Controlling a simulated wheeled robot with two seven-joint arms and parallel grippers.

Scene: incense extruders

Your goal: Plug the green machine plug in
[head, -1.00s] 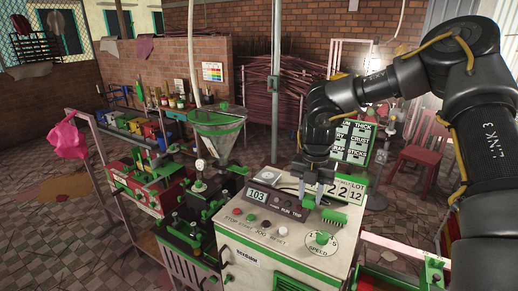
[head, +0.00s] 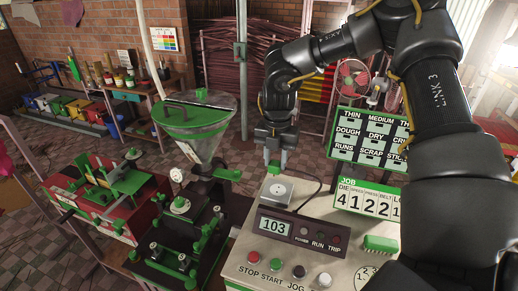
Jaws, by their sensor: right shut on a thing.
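My right gripper (head: 275,162) is shut on a small green plug (head: 274,169), with its fingers pointing down. It holds the plug over the back edge of a pale square socket plate (head: 277,191) with a round face, on top of the cream machine (head: 250,257). The plug looks apart from the socket face, though the exact gap is hard to tell. A dark cord (head: 318,190) curves over the machine top beside the socket, behind the display box. My left gripper is out of view.
A display box reading 103 (head: 286,231) stands just in front of the socket. A JOB board (head: 368,200) and a green brush (head: 381,243) are to the right. A green-rimmed hopper (head: 195,125) stands close on the left.

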